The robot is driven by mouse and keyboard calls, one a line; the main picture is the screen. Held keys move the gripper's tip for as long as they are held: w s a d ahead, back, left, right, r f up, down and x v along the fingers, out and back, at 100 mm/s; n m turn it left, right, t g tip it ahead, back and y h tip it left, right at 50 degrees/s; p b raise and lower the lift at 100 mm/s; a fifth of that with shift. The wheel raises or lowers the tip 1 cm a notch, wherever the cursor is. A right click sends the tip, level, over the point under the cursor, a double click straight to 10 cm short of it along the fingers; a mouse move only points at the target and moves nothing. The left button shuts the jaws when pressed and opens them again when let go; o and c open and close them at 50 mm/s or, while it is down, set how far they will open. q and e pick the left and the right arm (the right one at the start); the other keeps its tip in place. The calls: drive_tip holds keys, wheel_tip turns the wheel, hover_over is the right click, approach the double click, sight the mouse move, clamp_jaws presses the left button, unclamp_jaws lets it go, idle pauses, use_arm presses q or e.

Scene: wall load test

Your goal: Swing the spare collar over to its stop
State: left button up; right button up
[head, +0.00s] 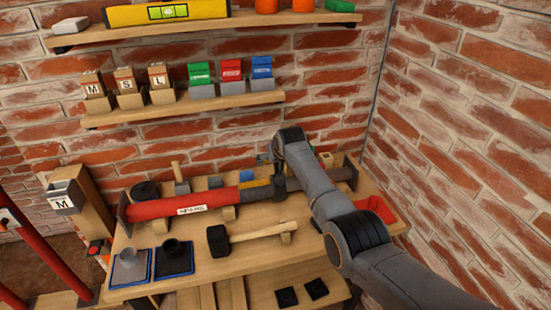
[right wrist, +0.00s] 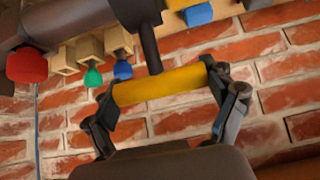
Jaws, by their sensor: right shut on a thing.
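The red pipe (head: 205,200) lies across the workbench and carries a white label that seems to read SPARE. Toward its right end is a dark collar (head: 279,187); it also shows in the right wrist view (right wrist: 135,12). A dark rod (right wrist: 149,48) runs from the collar to a yellow grip bar (right wrist: 172,84). My right gripper (right wrist: 163,92) is shut on this bar, one finger at each end. In the head view my right gripper (head: 267,158) is partly hidden behind its own wrist, beside the collar. The stop cannot be made out. My left gripper is out of view.
A mallet (head: 250,235) lies on the bench in front of the pipe. A red tray (head: 375,212) sits at the right, partly behind my arm. Two blue-edged pads (head: 130,280) lie front left. Brick walls close the back and right; shelves hold small boxes (head: 125,88).

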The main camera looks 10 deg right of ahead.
drive_tip(key=shift+w+r, duration=0.2)
drive_tip(key=shift+r, duration=0.2)
drive_tip(key=o, duration=1.3)
drive_tip(key=shift+o, duration=1.1)
drive_tip(key=shift+f, duration=0.3)
drive_tip(key=shift+s, duration=0.1)
drive_tip(key=v, duration=1.1)
drive_tip(key=shift+s+r, duration=0.2)
drive_tip(key=shift+r, duration=0.1)
